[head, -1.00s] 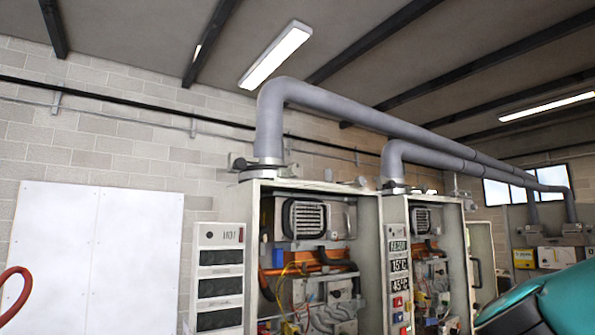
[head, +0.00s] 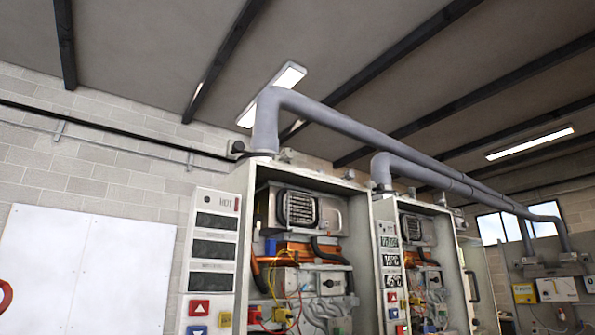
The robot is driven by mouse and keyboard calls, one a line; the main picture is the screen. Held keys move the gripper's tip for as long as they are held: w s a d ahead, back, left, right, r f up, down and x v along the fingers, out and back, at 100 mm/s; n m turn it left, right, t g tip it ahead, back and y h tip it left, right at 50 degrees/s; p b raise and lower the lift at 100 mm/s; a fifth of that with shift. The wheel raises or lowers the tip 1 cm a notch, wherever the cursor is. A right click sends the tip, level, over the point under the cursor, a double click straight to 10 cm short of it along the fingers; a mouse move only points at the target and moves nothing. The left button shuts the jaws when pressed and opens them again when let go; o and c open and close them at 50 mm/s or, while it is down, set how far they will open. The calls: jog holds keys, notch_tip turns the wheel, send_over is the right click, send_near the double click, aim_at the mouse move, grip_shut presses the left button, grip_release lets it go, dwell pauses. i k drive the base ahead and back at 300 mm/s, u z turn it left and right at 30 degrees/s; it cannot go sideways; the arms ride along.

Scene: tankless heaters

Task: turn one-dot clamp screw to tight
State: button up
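Two open heater cabinets stand side by side, the nearer cabinet (head: 361,240) left of the farther cabinet (head: 451,218). A grey flue pipe (head: 265,128) rises from the top of the nearer one, and a second flue pipe (head: 381,168) rises from the farther one. Fittings show around the pipe bases, but no dot marks or clamp screw can be made out at this size. My gripper is not in view.
The nearer cabinet's panel has dark displays (head: 212,251) and red and blue buttons (head: 199,308). Loose wires and hoses fill both open cabinets. White boards (head: 88,265) cover the left wall. Yellow and white boxes (head: 557,289) hang at the far right.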

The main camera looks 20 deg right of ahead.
aim_at(288, 154)
jog(key=z, duration=1.7)
jog(key=i, duration=0.9)
jog(key=u, duration=2.8)
